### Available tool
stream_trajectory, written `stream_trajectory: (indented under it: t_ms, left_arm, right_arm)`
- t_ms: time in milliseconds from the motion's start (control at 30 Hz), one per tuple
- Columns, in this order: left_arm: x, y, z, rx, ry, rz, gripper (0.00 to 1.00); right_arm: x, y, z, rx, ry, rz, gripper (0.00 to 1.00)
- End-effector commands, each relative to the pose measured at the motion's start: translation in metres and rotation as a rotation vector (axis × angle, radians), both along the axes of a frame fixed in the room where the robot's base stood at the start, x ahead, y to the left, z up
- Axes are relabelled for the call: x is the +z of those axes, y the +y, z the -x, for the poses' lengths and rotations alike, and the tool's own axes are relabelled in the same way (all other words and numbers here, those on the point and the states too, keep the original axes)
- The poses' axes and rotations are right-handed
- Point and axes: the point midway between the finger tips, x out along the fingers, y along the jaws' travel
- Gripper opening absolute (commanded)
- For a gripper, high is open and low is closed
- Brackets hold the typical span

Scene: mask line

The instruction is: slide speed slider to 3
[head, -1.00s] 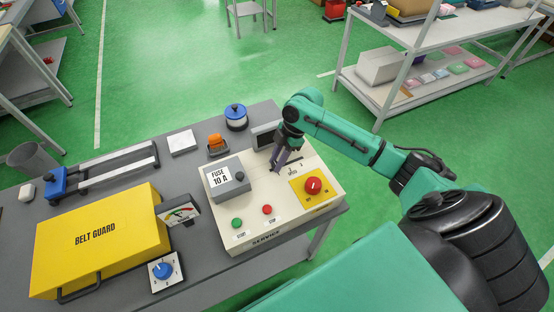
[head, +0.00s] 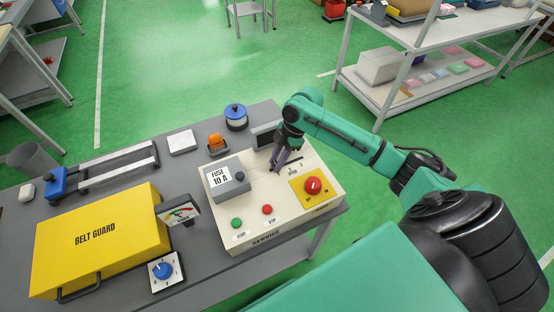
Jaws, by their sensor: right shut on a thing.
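The cream control panel (head: 240,218) stands at the right end of the grey bench. The speed slider's scale (head: 294,166) shows in part on its upper face, with small marks too fine to read. My right gripper (head: 276,166) points down at the panel at the left part of this scale. It is shut on the slider's knob, which the fingers hide. Which mark the knob stands at cannot be told. My left gripper is not in view.
A yellow belt guard (head: 100,240) and blue dial (head: 162,271) lie left. A small dark screen (head: 265,137) stands behind.

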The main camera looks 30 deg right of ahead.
Motion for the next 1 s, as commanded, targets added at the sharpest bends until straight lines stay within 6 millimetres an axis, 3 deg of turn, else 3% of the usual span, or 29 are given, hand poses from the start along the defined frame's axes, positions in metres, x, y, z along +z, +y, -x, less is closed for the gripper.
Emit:
stream_trajectory:
  t_ms: [467, 800, 1000]
  left_arm:
    - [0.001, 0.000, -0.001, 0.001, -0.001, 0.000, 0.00]
    - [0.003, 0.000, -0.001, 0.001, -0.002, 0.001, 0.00]
    - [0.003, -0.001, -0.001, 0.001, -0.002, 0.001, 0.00]
  right_arm:
    - [0.001, -0.004, -0.001, -0.001, -0.002, 0.000, 0.00]
    - [0.001, -0.073, 0.002, -0.005, -0.002, 0.001, 0.00]
    - [0.002, -0.085, 0.003, -0.002, -0.004, 0.000, 0.00]
